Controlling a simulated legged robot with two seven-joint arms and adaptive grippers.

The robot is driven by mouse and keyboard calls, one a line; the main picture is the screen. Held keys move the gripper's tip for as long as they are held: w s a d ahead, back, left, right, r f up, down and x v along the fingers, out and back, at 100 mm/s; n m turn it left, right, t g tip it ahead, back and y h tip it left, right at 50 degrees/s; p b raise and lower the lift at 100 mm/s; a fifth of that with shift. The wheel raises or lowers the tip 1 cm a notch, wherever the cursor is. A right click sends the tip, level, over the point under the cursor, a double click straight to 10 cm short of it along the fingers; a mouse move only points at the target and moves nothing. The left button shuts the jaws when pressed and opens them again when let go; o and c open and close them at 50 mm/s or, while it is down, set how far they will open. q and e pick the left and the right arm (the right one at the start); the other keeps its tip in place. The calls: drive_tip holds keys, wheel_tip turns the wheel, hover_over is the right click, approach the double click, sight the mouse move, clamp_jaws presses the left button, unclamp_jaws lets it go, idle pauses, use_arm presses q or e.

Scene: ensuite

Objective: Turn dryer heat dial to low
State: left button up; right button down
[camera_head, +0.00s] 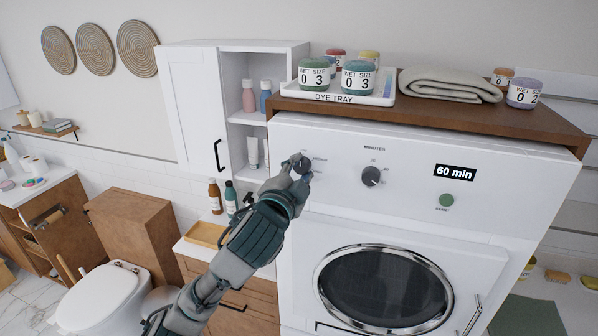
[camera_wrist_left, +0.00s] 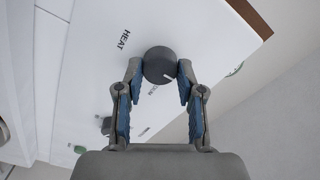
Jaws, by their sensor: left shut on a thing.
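The dryer (camera_head: 400,225) is white, with a control panel on its upper front. The heat dial (camera_head: 300,160) is a dark round knob at the panel's left. It also shows in the left wrist view (camera_wrist_left: 157,63), beside the printed word HEAT (camera_wrist_left: 123,40). A white pointer mark on it points to the lower right there. My left gripper (camera_head: 295,174) is shut on the dial, its blue-padded fingers on either side in the left wrist view (camera_wrist_left: 159,72). The small setting labels are partly hidden or too small to read. My right gripper is not in view.
A dark minutes dial (camera_head: 371,176), a 60 min display (camera_head: 455,172) and a green start button (camera_head: 446,200) sit further right on the panel. A wooden top (camera_head: 440,108) holds a dye tray (camera_head: 337,92) with jars and a folded towel (camera_head: 450,84). A white cabinet (camera_head: 195,110) stands left.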

use_arm(q)
drive_tip(key=shift+f, duration=0.15)
drive_tip(key=o, duration=1.1)
drive_tip(key=shift+w, duration=0.1)
drive_tip(key=shift+o, duration=0.2)
drive_tip(key=shift+w+d, duration=0.1)
drive_tip(key=shift+w, duration=0.15)
drive_tip(key=shift+s, duration=0.5)
drive_tip(key=v, duration=1.1)
drive_tip(key=shift+w, duration=0.1)
